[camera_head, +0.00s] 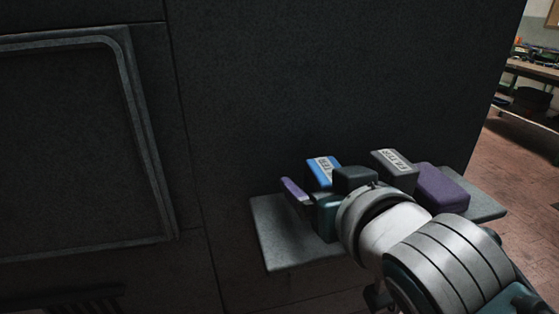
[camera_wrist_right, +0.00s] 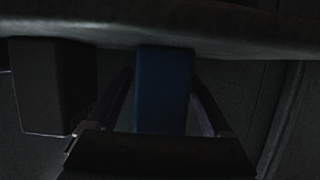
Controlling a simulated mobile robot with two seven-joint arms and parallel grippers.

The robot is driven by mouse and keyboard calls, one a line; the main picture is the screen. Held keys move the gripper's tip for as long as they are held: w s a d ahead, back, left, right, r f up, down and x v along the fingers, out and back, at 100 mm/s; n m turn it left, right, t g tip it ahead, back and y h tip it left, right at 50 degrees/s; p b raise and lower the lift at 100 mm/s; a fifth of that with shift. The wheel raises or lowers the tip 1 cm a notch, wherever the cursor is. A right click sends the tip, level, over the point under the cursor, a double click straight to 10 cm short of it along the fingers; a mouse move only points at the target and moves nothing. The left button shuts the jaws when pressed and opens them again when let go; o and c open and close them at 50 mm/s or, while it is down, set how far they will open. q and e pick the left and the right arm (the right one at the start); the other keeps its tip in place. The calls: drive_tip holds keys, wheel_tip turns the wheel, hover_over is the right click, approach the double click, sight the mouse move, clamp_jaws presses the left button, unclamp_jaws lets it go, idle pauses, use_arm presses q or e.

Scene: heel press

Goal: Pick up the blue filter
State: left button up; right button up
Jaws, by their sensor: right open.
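The blue filter (camera_head: 320,173) stands on a small grey shelf, its white label facing up. My right gripper (camera_head: 321,188) is open and reaches in from the lower right. One purple finger shows left of the filter; the gripper body and wrist hide the filter's lower front and the other finger. The right gripper (camera_wrist_right: 163,78) also shows in the wrist view, with a finger on each side of the filter. My left gripper is out of view.
A grey labelled filter (camera_head: 395,170) and a purple block (camera_head: 440,190) stand to the right on the shelf (camera_head: 285,250). The grey one, dark in the wrist view (camera_wrist_right: 50,85), is close beside a finger. A dark machine wall (camera_head: 300,80) rises behind the shelf.

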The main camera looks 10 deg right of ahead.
drive_tip(key=shift+w, duration=0.25)
drive_tip(key=shift+c, duration=0.3)
clamp_jaws()
